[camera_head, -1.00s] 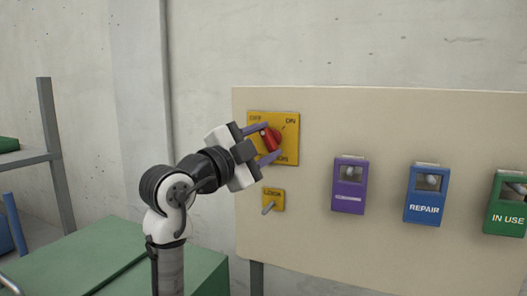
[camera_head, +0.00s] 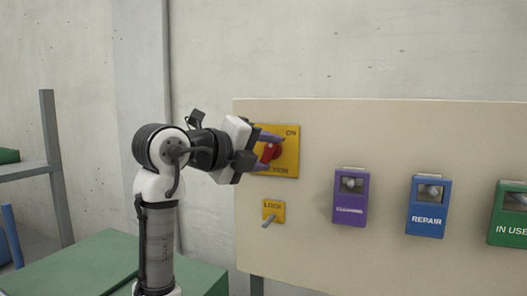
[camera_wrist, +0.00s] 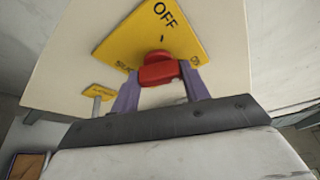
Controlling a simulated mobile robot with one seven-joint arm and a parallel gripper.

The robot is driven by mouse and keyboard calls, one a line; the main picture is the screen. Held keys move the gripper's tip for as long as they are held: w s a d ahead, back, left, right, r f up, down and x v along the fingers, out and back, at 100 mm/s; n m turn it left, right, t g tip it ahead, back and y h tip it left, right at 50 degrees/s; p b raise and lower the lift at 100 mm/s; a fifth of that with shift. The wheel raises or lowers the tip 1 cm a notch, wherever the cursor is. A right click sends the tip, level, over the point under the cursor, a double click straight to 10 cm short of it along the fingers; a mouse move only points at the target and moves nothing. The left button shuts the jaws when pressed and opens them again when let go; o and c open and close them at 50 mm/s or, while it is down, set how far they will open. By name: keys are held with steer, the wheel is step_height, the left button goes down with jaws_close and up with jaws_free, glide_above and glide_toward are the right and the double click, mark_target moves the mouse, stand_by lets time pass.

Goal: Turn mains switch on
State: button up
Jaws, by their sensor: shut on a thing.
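The mains switch is a red knob (camera_head: 270,152) on a yellow plate (camera_head: 291,160) at the upper left of a beige panel. In the head view the word ON shows at the plate's upper right; my gripper hides the left part. My gripper (camera_head: 266,153) is shut on the red knob, one purple finger above it and one below. In the wrist view the red knob (camera_wrist: 160,71) sits between the two fingers of my gripper (camera_wrist: 161,82). The yellow plate (camera_wrist: 180,38) looks turned there, with OFF at its top.
Below the switch is a small yellow LOCK plate (camera_head: 273,211) with a metal lever. Purple (camera_head: 350,197), blue REPAIR (camera_head: 427,206) and green IN USE (camera_head: 509,214) boxes hang to the right. A green surface (camera_head: 150,272) lies below my arm.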

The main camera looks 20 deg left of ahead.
steer(key=shift+r+m+g+y+p, duration=0.1)
steer(key=shift+m+g+y+p, duration=0.35)
steer(key=shift+m+y, duration=0.7)
steer(key=shift+m+h, duration=0.25)
steer(key=shift+m, duration=0.2)
steer(key=o, duration=1)
steer(key=shift+s, duration=0.15)
steer(key=b+v, duration=0.3)
steer(key=v, duration=1)
steer(key=shift+s+r, duration=0.15)
steer(key=shift+s, duration=0.1)
